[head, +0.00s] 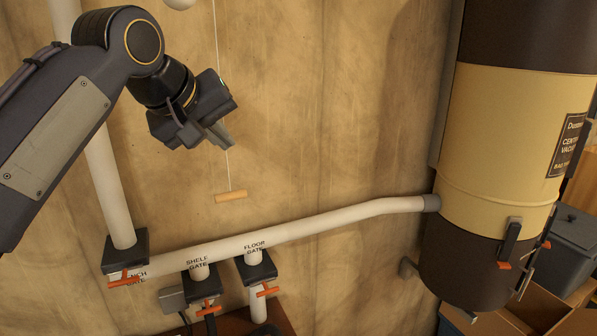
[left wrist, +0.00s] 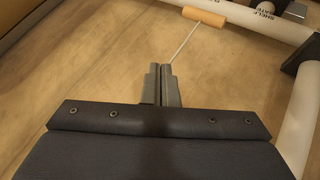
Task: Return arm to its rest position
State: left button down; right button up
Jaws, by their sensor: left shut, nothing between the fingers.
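My left arm comes in from the left in the head view. Its gripper (head: 219,137) is raised in front of the wall, above the white pipe. In the left wrist view the gripper's fingers (left wrist: 161,86) are together with nothing between them. A wooden pull handle (head: 231,196) hangs on a thin cord below the gripper, apart from it in the head view. The handle also shows near the top of the left wrist view (left wrist: 205,17). The cord passes close to the gripper in the picture; I cannot tell whether they touch. My right gripper is not in view.
A white pipe (head: 325,222) runs along the wall to a large tan and brown vacuum canister (head: 505,135). Several black gates with orange handles (head: 257,267) sit on the pipes. Cardboard boxes (head: 560,322) and a grey bin (head: 568,245) stand at right.

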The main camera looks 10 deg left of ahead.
pick_arm(q)
jog(key=s+d+f+m+g+b, duration=0.1)
jog(key=s+f, duration=0.6)
jog(key=f, duration=0.6)
jog(key=s+f+m+g+h+b, duration=0.1)
jog(key=s+f+m+b, duration=0.1)
jog(key=s+f, duration=0.6)
jog(key=s+d+f+m+g+h+b, duration=0.1)
jog(key=s+f, duration=0.7)
jog(key=f, duration=1)
jog(key=shift+d+f+m, duration=0.15)
jog(key=shift+d+m, duration=0.15)
jog(key=shift+m, duration=0.3)
